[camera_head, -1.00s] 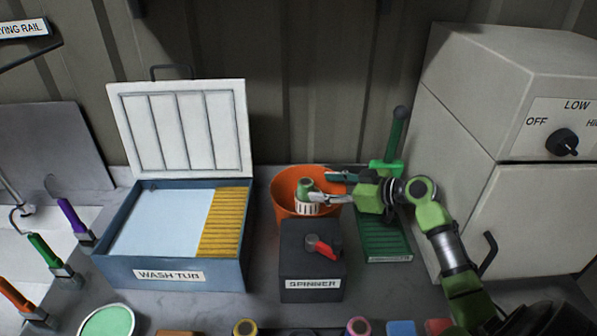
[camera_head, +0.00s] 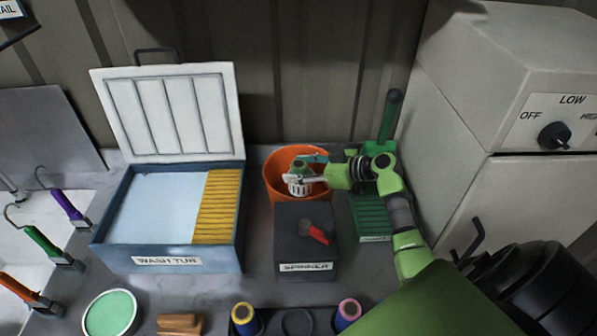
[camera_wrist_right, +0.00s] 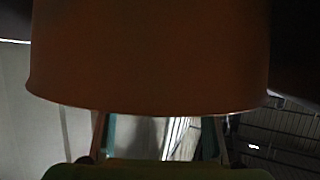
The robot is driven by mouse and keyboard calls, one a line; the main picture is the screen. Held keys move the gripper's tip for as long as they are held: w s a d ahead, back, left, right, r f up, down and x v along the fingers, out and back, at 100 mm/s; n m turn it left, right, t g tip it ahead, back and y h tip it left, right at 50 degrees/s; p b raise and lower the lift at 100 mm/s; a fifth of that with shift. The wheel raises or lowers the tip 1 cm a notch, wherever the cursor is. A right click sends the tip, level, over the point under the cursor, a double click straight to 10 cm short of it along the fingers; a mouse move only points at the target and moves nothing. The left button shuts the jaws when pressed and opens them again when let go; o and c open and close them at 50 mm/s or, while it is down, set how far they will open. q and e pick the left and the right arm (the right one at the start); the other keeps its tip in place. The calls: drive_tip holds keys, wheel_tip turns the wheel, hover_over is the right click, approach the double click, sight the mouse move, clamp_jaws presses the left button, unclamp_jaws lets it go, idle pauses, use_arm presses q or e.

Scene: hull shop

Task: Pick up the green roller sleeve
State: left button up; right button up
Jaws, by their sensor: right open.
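The green roller sleeve (camera_head: 296,173) stands in a small white slotted basket (camera_head: 299,188) at the orange bucket (camera_head: 270,184), behind the spinner box (camera_head: 288,243). Only a little of its green side shows. My right gripper (camera_head: 302,168) reaches in from the right over the bucket. Its fingers are apart, one on the far side and one on the near side of the sleeve. Whether they touch it cannot be told. In the right wrist view the two fingers (camera_wrist_right: 158,138) are spread below a large orange-brown surface, and the sleeve does not show. My left gripper is out of view.
The open wash tub (camera_head: 240,230) stands left of the bucket. A green rack with an upright handle (camera_head: 390,122) stands right, partly behind my arm. A grey cabinet (camera_head: 462,150) bounds the right side. Yellow (camera_head: 243,318) and pink (camera_head: 348,311) rolls stand at the front.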

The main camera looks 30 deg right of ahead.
drive_tip(key=shift+w+a, duration=0.1)
drive_tip(key=shift+w, duration=0.05)
drive_tip(key=c, duration=1.1)
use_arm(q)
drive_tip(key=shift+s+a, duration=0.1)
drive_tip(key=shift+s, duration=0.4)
use_arm(e)
drive_tip(key=shift+c, duration=1)
